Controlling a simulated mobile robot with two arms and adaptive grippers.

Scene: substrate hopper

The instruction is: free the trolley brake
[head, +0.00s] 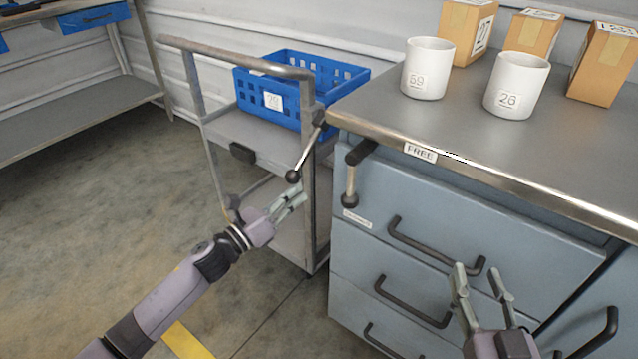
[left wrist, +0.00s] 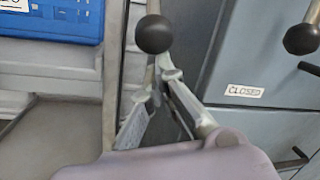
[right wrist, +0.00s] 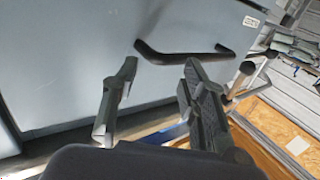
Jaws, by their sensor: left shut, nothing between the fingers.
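The grey trolley (head: 225,135) stands left of the blue cabinet. A lever with a black ball knob (head: 293,176) slants down from a pivot at the trolley's near corner post; its knob also shows in the left wrist view (left wrist: 155,34). My left gripper (head: 292,198) is shut and empty, its fingertips just below this knob; I cannot tell whether they touch it. A second knobbed lever (head: 350,198) hangs on the cabinet front, right of the gripper. My right gripper (head: 480,282) is open and empty before the cabinet drawers; its fingers stand apart in the right wrist view (right wrist: 155,85).
A blue crate (head: 243,87) sits on the trolley. The counter (head: 455,130) holds two white mugs (head: 428,68) and several boxes (head: 536,32). Its edge bears a FREE label (head: 420,152); a CLOSED label (left wrist: 244,91) is on the cabinet. Drawer handles (head: 435,245) protrude. Floor left is clear.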

